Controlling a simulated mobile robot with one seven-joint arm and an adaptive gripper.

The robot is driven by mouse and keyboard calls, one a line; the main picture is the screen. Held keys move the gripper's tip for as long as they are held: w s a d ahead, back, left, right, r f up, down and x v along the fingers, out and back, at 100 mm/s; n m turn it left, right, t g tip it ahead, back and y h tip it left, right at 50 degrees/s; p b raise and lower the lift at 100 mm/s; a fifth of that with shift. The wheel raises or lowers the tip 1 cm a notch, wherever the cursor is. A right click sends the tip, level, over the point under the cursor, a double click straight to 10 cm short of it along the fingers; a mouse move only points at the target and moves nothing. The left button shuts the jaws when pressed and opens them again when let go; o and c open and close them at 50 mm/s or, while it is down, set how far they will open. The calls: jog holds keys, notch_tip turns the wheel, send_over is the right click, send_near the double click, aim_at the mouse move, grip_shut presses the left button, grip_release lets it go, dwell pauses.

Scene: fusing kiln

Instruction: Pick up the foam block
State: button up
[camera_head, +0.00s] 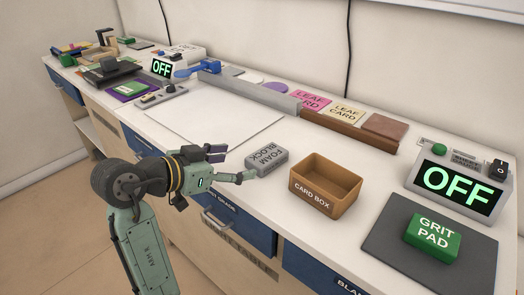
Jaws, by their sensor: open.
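The foam block (266,159) is a small grey block with its name printed on it. It lies on the white worktop near the front edge, just left of the card box. My gripper (232,164) is open, with its fingers pointing right towards the block. The fingers look close to its left side and apart from it, though the exact gap and height are hard to tell. Nothing shows between the fingers.
The open brown card box (307,202) stands right of the block. A green grit pad (432,238) lies on a dark mat (383,239) at the right, before a unit reading OFF (456,190). A grey bar (250,92) and brown strip (346,131) lie behind. A white sheet (196,122) lies left.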

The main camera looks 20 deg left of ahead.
aim_at(266, 155)
jog(key=x, duration=0.3)
jog(key=shift+w+d, duration=0.1)
jog(key=x, duration=0.1)
jog(key=p+x, duration=0.1)
jog(key=x, duration=0.1)
jog(key=r+p+x, duration=0.1)
jog(key=x, duration=0.1)
jog(key=shift+d, duration=0.25)
jog(key=shift+w+f, duration=0.2)
jog(key=shift+w, duration=0.1)
jog(key=shift+c, duration=0.3)
jog(key=c, duration=0.8)
jog(key=shift+o, duration=0.2)
jog(key=shift+r, duration=0.15)
